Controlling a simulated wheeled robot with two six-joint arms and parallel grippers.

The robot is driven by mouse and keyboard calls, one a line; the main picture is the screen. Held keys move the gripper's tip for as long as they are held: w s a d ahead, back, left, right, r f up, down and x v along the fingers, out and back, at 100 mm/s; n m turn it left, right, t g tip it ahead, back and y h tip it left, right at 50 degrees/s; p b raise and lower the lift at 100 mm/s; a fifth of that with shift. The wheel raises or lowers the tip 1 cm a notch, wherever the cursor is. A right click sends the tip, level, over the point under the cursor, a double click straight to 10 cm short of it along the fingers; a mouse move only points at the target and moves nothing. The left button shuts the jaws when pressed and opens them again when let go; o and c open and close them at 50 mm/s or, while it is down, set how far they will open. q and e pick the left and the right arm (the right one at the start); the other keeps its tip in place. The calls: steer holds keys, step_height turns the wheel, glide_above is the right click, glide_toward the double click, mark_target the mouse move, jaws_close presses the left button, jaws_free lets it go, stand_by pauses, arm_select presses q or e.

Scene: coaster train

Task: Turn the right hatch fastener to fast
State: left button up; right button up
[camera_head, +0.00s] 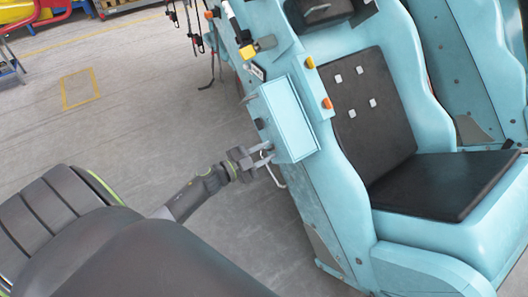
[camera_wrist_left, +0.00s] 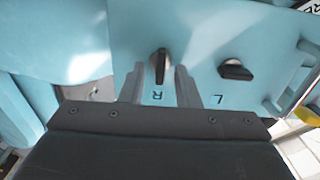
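The right hatch fastener (camera_wrist_left: 160,66) is a black knob marked R on a light blue panel (camera_wrist_left: 205,40) in the left wrist view. Its bar lies nearly along the picture's vertical. The letters appear upside down there. My left gripper (camera_wrist_left: 159,82) is open, with one finger on each side of this knob and a gap visible on both sides. The left fastener (camera_wrist_left: 235,70), marked L, has its bar nearly crosswise. In the head view, my left gripper (camera_head: 265,155) is at the lower end of the light blue box (camera_head: 290,120); the fasteners are hidden there. My right gripper is not in view.
The box sits on the side of a light blue coaster car with a black seat (camera_head: 365,110). A metal loop handle (camera_head: 278,177) hangs below it. Grey floor (camera_head: 130,110) to the left is mostly clear.

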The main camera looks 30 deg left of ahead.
arm_select(q)
jaws_close()
steer(key=shift+m, duration=0.3)
steer(key=m+b, duration=0.1)
steer(key=m, duration=0.1)
steer(key=m+b, duration=0.1)
steer(key=m, duration=0.1)
steer(key=m+b, duration=0.1)
steer(key=m, duration=0.2)
steer(key=shift+f, duration=0.35)
steer(key=m+b, duration=0.3)
steer(key=m, duration=0.2)
steer(key=shift+f+m, duration=0.1)
steer(key=shift+m, duration=0.2)
steer(key=m+b, duration=0.2)
steer(key=m, duration=0.2)
steer(key=shift+b, duration=0.35)
steer(key=shift+m, duration=0.4)
